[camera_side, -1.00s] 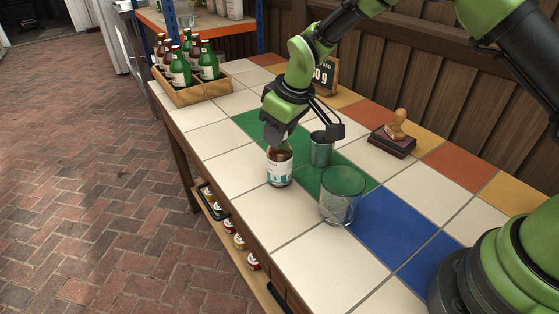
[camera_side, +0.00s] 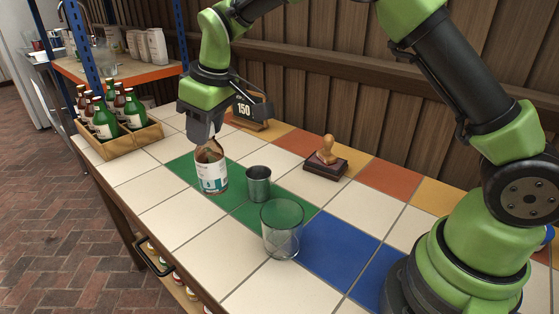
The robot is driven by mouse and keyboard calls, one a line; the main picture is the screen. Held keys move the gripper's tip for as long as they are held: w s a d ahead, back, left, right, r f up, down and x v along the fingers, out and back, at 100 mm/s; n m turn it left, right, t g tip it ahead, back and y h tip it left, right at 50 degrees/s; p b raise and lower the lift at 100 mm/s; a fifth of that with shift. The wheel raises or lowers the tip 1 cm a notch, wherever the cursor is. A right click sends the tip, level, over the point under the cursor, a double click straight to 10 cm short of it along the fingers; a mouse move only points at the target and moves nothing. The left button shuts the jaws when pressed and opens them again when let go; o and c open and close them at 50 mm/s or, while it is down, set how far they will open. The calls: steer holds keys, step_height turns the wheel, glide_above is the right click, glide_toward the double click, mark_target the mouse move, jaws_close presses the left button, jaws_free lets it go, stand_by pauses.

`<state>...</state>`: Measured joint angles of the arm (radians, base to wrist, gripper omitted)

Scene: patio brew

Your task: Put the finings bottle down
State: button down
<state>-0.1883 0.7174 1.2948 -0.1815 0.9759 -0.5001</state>
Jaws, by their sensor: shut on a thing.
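The finings bottle (camera_side: 212,170) is a small brown bottle with a white and teal label. It is upright over the green tiles (camera_side: 246,214), left of the metal cup. My gripper (camera_side: 205,138) is above it, pointing down, and shut on its top. The gripper's fingers hide the bottle's top. The bottle's base is at or very near the tile surface; I cannot tell whether it touches.
A metal cup (camera_side: 258,184) and a clear glass (camera_side: 281,230) stand close to the bottle's right. A wooden stamp (camera_side: 326,160) sits behind them. A crate (camera_side: 120,143) of bottles is at the left, with a small sign (camera_side: 246,112) at the back. White tiles in front are clear.

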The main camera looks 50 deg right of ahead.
steer(key=shift+d+r, duration=0.2)
steer(key=shift+d, duration=0.1)
steer(key=s+d+m+h, duration=0.15)
steer(key=d+m, duration=0.25)
steer(key=d, duration=1)
steer(key=s+d+m+h, duration=0.2)
steer(key=s+d+m, duration=0.7)
steer(key=s+d, duration=1.05)
step_height(320, 180, down, 10)
steer(key=s, duration=0.1)
steer(key=shift+g, duration=0.4)
